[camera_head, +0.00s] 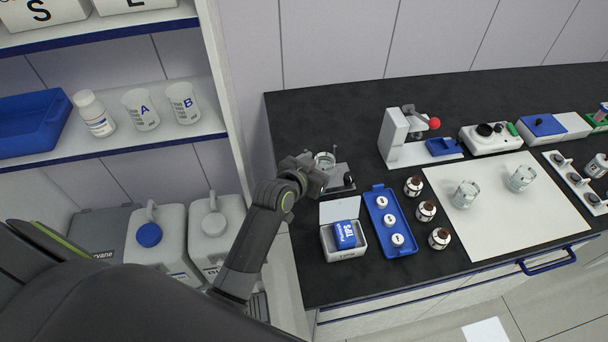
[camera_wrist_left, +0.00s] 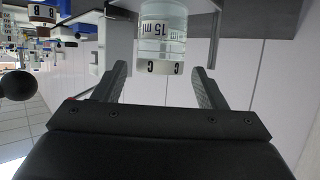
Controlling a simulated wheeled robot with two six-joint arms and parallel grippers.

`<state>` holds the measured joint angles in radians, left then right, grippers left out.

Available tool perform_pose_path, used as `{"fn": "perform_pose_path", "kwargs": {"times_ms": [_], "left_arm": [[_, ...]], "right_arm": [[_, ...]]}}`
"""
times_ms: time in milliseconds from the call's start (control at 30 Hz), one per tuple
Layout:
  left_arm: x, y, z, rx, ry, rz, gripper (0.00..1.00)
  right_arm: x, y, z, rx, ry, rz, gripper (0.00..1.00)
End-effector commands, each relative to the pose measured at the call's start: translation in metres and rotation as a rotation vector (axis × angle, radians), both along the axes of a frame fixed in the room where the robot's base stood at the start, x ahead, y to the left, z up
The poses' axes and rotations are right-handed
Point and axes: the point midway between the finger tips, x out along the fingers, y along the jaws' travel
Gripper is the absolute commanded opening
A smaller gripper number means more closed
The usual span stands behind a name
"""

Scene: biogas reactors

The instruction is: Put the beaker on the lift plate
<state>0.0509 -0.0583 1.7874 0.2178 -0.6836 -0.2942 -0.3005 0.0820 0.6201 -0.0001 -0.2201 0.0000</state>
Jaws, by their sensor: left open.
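A clear glass beaker (camera_head: 325,159) stands upright on a small metal stand (camera_head: 340,180) with a dark knob, at the left end of the black bench. I take this stand to be the lift; its plate is mostly hidden by my gripper. My left gripper (camera_head: 316,175) is open in front of the beaker. In the left wrist view the beaker (camera_wrist_left: 161,35), marked "15 ml" and "C", shows between and just beyond the open fingertips (camera_wrist_left: 163,72), with gaps on both sides. My right gripper is not in view.
A white box (camera_head: 328,238) and a blue tray (camera_head: 377,200) of white-capped vials are close in front. Brown bottles (camera_head: 425,211) stand right of it. A white mat (camera_head: 500,225) holds two glass beakers. A lever device (camera_head: 396,135) stands behind. The shelf (camera_head: 190,130) is left.

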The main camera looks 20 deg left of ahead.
Motion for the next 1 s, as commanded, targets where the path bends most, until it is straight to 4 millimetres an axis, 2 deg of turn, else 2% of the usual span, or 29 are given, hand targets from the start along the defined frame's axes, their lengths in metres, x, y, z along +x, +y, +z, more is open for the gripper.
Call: {"fn": "perform_pose_path", "kwargs": {"times_ms": [300, 500, 700, 1000], "left_arm": [[-0.049, 0.009, 0.019, -0.002, 0.0, 0.0, 0.65], [-0.07, 0.013, 0.029, -0.001, 0.0, -0.001, 0.65], [-0.079, 0.015, 0.033, -0.001, 0.0, -0.001, 0.65], [-0.079, 0.015, 0.033, -0.001, 0.0, -0.001, 0.65]], "right_arm": [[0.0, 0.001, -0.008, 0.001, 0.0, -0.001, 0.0], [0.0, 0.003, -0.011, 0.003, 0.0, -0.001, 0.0], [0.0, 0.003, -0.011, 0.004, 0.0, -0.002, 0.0], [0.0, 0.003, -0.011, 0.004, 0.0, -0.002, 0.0]]}}
